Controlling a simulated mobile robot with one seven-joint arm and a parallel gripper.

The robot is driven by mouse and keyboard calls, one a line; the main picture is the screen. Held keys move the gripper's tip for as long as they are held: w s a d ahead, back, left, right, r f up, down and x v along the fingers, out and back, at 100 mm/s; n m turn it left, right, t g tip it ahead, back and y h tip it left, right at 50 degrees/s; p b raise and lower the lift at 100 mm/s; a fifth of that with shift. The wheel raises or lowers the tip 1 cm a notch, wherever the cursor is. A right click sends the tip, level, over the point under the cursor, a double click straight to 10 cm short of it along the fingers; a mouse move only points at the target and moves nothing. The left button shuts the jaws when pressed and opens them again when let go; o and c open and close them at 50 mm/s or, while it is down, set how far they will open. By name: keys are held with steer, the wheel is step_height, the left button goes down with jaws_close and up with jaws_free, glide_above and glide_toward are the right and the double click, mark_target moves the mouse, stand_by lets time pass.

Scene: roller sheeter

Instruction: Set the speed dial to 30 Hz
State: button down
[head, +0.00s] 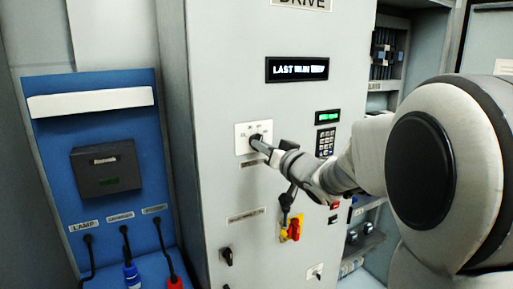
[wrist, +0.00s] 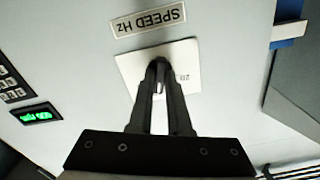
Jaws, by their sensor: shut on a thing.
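The speed dial is a black knob (head: 255,138) on a white square plate (head: 241,148) on the grey cabinet front in the head view. In the wrist view, the plate (wrist: 130,68) shows upside down below a label reading "SPEED Hz" (wrist: 148,20). My gripper (head: 262,144) reaches in from the right. Its two fingertips (wrist: 160,66) meet at the middle of the plate, shut on the dial knob. The fingers hide most of the knob and its pointer. A "20" mark (wrist: 182,77) shows right of the fingers in the wrist view; the set value cannot be read.
A text display (head: 297,69) sits above the dial. A green-lit readout (head: 327,117) and keypad (head: 326,142) are to its right. A red and yellow switch (head: 292,229) and a black knob (head: 226,256) are below. A blue panel (head: 100,190) with hanging cables stands at left.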

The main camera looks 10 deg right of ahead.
steer(key=shift+d+n+b, duration=0.1)
steer(key=shift+n+b, duration=2.65)
steer(key=shift+n, duration=0.95)
steer(key=c, duration=0.9)
jaws_free()
steer(key=shift+o, duration=0.2)
steer(key=v, duration=1.7)
steer(key=shift+s, duration=0.15)
